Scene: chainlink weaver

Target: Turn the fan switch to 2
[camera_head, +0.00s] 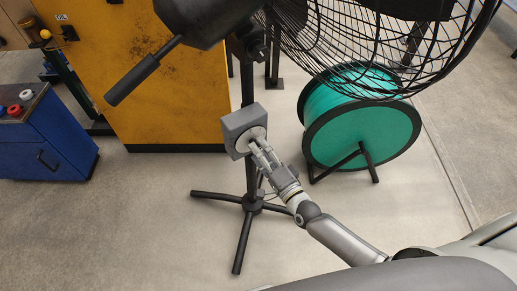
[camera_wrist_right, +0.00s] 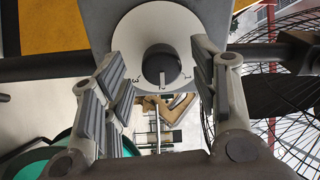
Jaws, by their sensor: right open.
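The fan switch is a grey box (camera_head: 238,120) on the fan's black stand pole, with a round pale dial on its front. In the right wrist view the dial (camera_wrist_right: 120,40) carries a dark round knob (camera_wrist_right: 160,62) with a white pointer line toward the bottom of the picture. A figure 3 shows left of the knob; another small mark to its right is hard to read. My right gripper (camera_head: 259,151) is at the dial, open, with one finger on each side of the knob; contact cannot be told. My left gripper is not in view.
The black fan cage (camera_head: 375,45) hangs above and to the right. The stand's tripod feet (camera_head: 243,240) spread on the floor below. A green reel (camera_head: 365,130) stands behind on the right, a yellow cabinet (camera_head: 165,95) behind on the left, and a blue cabinet (camera_head: 45,145) at far left.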

